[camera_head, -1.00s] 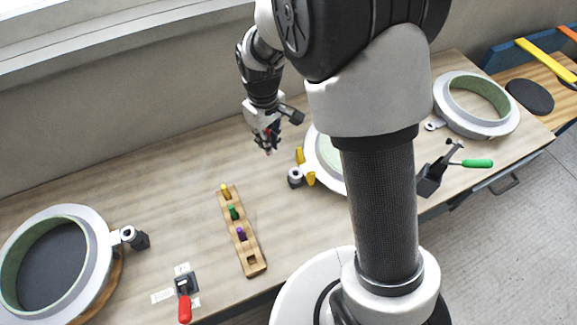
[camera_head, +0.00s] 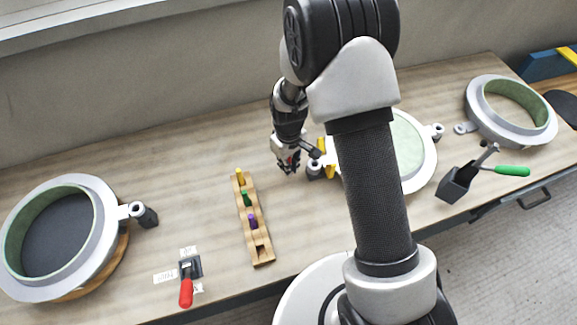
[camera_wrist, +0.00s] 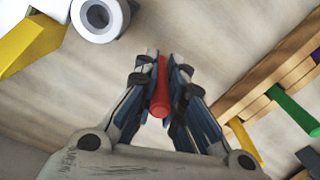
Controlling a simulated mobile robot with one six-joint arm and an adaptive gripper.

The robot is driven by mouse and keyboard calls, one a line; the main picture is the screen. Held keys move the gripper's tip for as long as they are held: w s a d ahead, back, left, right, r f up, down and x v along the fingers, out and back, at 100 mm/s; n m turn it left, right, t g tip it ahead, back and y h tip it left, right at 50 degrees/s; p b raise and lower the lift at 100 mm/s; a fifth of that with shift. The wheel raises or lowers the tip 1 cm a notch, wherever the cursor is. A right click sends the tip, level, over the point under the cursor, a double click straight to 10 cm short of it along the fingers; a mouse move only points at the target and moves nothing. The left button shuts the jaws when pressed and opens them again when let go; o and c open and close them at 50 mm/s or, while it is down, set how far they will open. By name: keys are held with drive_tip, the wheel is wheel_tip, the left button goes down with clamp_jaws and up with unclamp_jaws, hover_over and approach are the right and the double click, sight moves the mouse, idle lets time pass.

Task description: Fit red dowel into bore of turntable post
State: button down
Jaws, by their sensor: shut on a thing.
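My gripper (camera_head: 288,170) is shut on the red dowel (camera_wrist: 160,92), which points out between the fingertips in the wrist view. The dowel is held above the bare table, beside a grey post with a round bore (camera_head: 314,168). This post's bored top (camera_wrist: 100,16) shows at the upper left of the wrist view, apart from the dowel. Another dark post with a bored top (camera_head: 146,215) stands by the left mould (camera_head: 110,240), which rests on a round wooden base (camera_head: 118,258). I cannot tell by looks alone which post is the turntable's.
A wooden rack (camera_head: 262,240) holds yellow, green and purple pegs left of my gripper.

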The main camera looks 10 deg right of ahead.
drive_tip(key=shift+f, duration=0.25)
drive_tip(key=shift+f, duration=0.15)
drive_tip(key=c, duration=1.7)
unclamp_jaws()
